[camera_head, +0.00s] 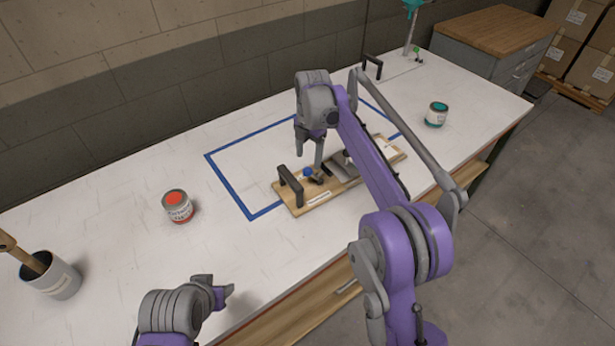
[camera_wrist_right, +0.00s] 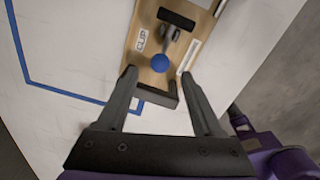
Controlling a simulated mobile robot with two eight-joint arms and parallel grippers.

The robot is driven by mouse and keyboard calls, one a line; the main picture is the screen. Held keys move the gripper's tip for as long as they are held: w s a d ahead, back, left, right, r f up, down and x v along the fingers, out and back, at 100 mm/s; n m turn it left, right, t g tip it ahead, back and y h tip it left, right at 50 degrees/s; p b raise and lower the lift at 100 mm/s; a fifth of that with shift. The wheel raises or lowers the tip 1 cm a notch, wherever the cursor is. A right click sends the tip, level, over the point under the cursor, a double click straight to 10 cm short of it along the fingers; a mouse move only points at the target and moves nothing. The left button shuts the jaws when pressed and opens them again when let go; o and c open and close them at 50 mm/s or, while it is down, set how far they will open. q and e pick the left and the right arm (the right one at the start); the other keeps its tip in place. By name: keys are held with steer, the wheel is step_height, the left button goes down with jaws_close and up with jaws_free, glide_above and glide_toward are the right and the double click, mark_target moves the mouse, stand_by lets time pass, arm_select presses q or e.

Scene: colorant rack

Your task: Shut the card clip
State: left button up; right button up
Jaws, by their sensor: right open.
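My right gripper (camera_head: 310,158) is open and empty above the board's left end. In its wrist view the knob is just past and between the fingertips (camera_wrist_right: 160,80); contact cannot be told. My left gripper (camera_head: 226,288) is low at the table's front edge, apart from the board; its jaw gap is unclear.
A black handle (camera_head: 290,187) rises from the board's left end, close to my right fingers. A red paint can (camera_head: 177,207) stands left of the board, a teal can (camera_head: 436,115) right. A grey pot (camera_head: 56,279) stands far left. The table between red can and board is clear.

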mark_target(312, 175)
steer(key=f, duration=1)
steer(key=shift+w+a, duration=0.1)
steer(key=shift+a, duration=0.1)
jaws_close()
stand_by(1.0)
